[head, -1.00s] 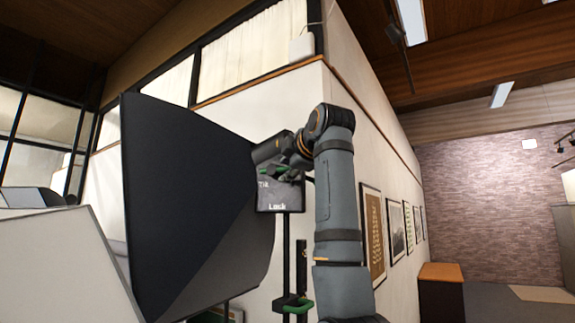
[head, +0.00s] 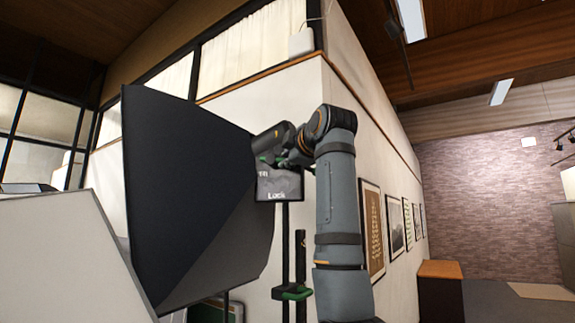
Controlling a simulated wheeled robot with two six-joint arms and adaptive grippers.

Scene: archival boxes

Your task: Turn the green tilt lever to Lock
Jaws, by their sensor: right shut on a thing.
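The green tilt lever (head: 266,159) shows only in part, at the top of a small dark plate (head: 280,185) on a stand. The plate bears a partly covered word starting "Ti" at its left and "Lock" at its bottom. My right gripper (head: 285,160) comes in from the right above the plate and is shut on the lever; its fingertips are small and partly hidden. The lever's exact angle cannot be told, but its visible end points left, away from the "Lock" word. My left gripper is not in view.
A large dark panel (head: 185,195) stands close on the left of the plate. Below the plate, the stand's post carries a green clamp (head: 291,293). A pale slanted box-like surface (head: 60,255) fills the lower left. Framed pictures (head: 372,230) hang on the white wall behind.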

